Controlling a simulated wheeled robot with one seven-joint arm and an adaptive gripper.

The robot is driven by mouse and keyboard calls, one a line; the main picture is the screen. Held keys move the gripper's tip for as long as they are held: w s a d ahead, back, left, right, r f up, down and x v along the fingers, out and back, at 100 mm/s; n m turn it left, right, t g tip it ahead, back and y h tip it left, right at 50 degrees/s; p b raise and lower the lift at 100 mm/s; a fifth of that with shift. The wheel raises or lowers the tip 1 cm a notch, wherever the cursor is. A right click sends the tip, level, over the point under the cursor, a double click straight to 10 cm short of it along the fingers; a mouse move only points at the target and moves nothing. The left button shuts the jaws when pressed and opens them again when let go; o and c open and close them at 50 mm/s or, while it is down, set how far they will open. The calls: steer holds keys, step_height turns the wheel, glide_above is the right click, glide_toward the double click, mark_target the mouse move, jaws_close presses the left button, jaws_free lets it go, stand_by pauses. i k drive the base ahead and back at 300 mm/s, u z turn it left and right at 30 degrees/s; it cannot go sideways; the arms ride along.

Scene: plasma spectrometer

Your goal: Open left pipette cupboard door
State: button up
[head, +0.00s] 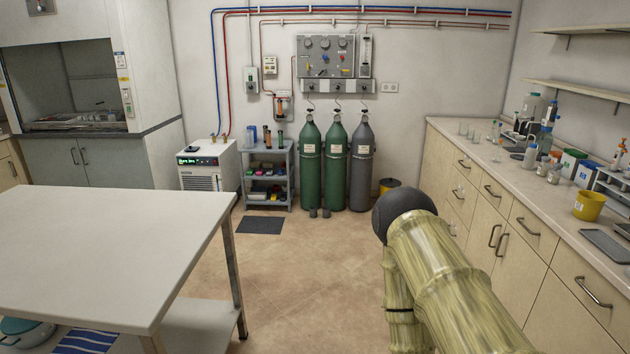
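Along the right wall, the wooden base units (440,165) under the long counter have drawers and cupboard doors with dark bar handles. Two upright handles sit side by side: a left door handle (491,236) and a right door handle (502,245). The doors there look shut. No label shows which cupboard is the pipette one. My arm, pale green-yellow and jointed with a dark round end, rises at the lower right and hides part of the lower fronts. My gripper is not visible.
A white table (100,245) fills the left front. The tiled floor (300,270) between table and units is open. Gas cylinders (335,165), a small shelf rack (268,172) and a chiller (208,165) stand at the back. Bottles and a yellow tub (588,207) crowd the counter (470,143).

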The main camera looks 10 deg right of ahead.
mark_target(487, 226)
steer(key=z, duration=0.05)
steer(key=i, duration=1.65)
steer(key=z, duration=0.9)
steer(key=i, duration=1.65)
steer(key=z, duration=0.7)
